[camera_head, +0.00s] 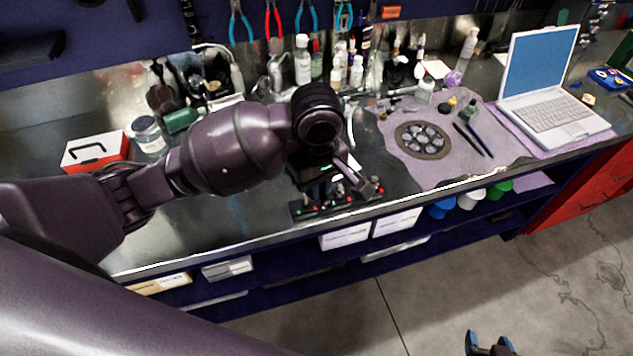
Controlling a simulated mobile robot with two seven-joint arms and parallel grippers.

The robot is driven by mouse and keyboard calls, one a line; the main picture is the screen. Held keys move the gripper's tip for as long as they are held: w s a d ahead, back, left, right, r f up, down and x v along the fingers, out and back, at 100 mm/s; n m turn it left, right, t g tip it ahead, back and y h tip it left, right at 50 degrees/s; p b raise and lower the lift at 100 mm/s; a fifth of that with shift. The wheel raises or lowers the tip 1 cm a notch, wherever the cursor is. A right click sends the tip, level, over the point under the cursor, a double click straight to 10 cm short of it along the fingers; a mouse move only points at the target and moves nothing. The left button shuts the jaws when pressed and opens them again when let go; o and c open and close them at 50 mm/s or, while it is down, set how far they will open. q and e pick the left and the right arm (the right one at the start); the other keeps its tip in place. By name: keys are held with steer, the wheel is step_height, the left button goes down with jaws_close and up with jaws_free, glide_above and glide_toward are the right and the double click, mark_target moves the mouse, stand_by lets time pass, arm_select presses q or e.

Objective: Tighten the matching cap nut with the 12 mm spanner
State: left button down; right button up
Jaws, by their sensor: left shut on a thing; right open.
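My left gripper (328,186) is over a low black fixture (312,212) near the bench's front edge. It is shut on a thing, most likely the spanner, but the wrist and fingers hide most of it. The fixture has small red and green marked spots along it, too small to tell cap nuts apart. I cannot tell whether the spanner touches a nut. My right gripper (489,346) is open and empty, low at the bottom of the picture, over the floor and away from the bench.
A red and white box (95,152) stands on the left of the bench (262,215). Bottles and pliers line the back. A purple mat (400,150) with a round part (422,140) lies right of the fixture, then a laptop (545,90). White boxes (345,236) sit on the shelf below.

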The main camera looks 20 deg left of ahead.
arm_select(q)
steer(key=shift+s+f, duration=0.1)
steer(key=shift+f, duration=0.1)
step_height(320, 180, down, 7)
stand_by(2.2)
steer(key=shift+f, duration=0.1)
stand_by(0.4)
